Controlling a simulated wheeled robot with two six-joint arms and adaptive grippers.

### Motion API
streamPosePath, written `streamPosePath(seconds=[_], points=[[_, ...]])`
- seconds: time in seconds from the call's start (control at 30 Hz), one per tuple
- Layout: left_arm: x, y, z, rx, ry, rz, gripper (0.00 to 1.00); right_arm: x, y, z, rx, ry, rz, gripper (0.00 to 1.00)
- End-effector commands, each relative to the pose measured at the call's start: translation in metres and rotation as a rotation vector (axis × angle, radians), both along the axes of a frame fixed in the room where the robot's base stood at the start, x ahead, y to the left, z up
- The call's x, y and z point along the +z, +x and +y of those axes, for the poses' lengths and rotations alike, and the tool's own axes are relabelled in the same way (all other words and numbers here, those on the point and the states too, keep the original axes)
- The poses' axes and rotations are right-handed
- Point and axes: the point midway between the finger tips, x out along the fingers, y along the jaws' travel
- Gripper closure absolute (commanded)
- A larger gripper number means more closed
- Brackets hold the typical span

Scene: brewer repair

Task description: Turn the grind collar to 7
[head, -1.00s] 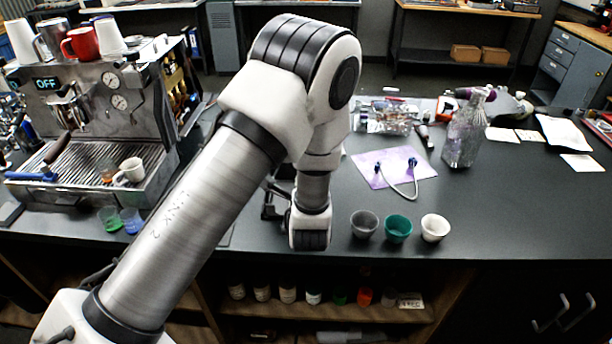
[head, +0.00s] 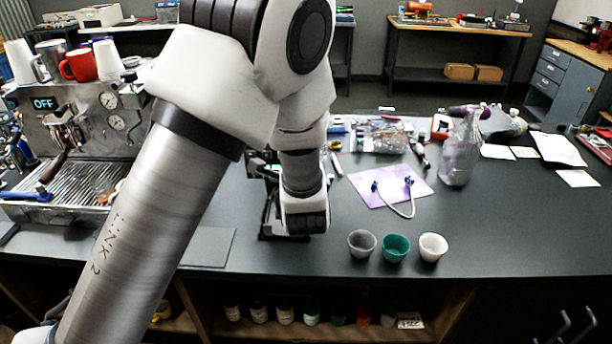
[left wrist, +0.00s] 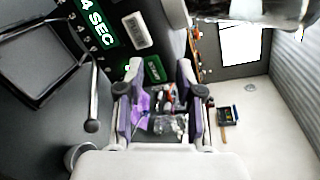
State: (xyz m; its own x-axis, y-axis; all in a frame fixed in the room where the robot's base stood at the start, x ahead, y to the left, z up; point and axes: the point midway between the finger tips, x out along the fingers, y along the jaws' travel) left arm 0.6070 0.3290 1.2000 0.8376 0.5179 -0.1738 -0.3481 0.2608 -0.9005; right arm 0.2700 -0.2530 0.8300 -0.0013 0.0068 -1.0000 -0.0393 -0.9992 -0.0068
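In the left wrist view, a dark panel with a green "4 SEC" display (left wrist: 97,22) fills the upper left. Pale scale numbers (left wrist: 68,30) run beside it; I cannot make out a collar edge or which number is set. My left gripper (left wrist: 159,70) has its two fingers apart with nothing between them, and the cluttered bench shows through the gap. The fingers appear apart from the panel. In the head view my left arm hides most of the area around the gripper, and the grind collar cannot be made out. My right gripper is in neither view.
An espresso machine (head: 75,125) reading OFF stands at the left with cups on top. Small grey (head: 362,243), teal (head: 396,248) and white (head: 432,247) cups stand near the bench's front edge.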

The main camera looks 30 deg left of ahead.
Motion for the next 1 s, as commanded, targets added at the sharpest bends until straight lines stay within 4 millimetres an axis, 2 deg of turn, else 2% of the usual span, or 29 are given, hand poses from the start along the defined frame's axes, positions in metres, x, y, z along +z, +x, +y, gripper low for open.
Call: streamPosePath(seconds=[0.07, 0.13, 0.2, 0.33, 0.47, 0.63, 0.7, 0.8, 1.0], points=[[-0.004, -0.011, -0.005, -0.02, -0.077, -0.08, 0.64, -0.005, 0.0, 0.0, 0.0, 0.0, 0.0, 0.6], [-0.025, -0.027, -0.016, -0.067, -0.164, -0.154, 0.64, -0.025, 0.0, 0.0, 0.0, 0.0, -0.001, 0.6], [-0.061, -0.049, -0.031, -0.13, -0.235, -0.185, 0.64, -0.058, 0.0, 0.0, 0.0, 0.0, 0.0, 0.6], [-0.094, -0.068, -0.042, -0.179, -0.238, -0.148, 0.64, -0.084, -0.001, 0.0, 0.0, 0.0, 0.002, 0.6], [-0.096, -0.064, -0.041, -0.18, -0.236, -0.15, 0.64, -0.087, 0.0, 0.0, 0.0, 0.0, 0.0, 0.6], [-0.099, -0.04, -0.032, -0.177, -0.238, -0.154, 0.64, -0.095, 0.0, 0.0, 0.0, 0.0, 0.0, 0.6], [-0.095, -0.026, -0.028, -0.178, -0.239, -0.15, 0.64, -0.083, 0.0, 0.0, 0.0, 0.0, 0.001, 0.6], [-0.098, -0.009, -0.022, -0.177, -0.236, -0.149, 0.64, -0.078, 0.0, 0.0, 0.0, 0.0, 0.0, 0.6], [-0.102, 0.007, -0.017, -0.179, -0.232, -0.148, 0.64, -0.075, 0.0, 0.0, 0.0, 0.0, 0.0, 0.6]])
